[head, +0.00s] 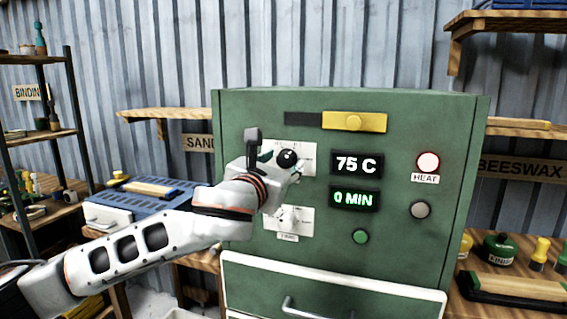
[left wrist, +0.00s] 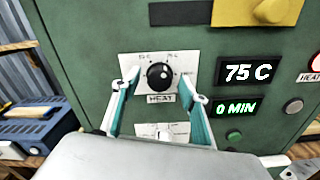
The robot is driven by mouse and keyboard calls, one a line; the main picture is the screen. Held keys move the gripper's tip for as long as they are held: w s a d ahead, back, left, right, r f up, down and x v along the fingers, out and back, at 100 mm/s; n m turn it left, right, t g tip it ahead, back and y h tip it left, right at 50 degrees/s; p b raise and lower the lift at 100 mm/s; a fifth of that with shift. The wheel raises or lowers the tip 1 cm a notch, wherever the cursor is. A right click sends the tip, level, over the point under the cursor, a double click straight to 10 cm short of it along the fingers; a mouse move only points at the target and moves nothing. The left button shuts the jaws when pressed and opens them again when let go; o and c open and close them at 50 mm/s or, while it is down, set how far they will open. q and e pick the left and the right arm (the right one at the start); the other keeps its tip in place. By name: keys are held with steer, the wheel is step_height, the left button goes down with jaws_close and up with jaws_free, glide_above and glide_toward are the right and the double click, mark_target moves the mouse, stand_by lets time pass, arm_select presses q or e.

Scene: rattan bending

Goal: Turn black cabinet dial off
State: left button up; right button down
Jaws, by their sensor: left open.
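The green cabinet (head: 400,230) has a round black dial (head: 287,158) on a white plate. In the left wrist view the black dial (left wrist: 160,76) sits above a HEAT label, with a small light mark on its face. My left gripper (head: 292,172) is in front of the plate in the head view. In the left wrist view my left gripper (left wrist: 160,82) is open, with one finger on each side of the dial and visible gaps to it. Whether the fingertips touch the plate is unclear. My right gripper is not in view.
A second dial plate (head: 300,220) lies below, partly hidden by my arm. Displays read 75 C (head: 356,164) and 0 MIN (head: 354,198). A pale, red-rimmed HEAT lamp (head: 428,161) is at right. A yellow slider (head: 355,121) is above, a drawer handle (head: 300,308) below.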

arm_select(q)
steer(key=shift+w+d, duration=0.2)
steer(key=shift+w, duration=0.3)
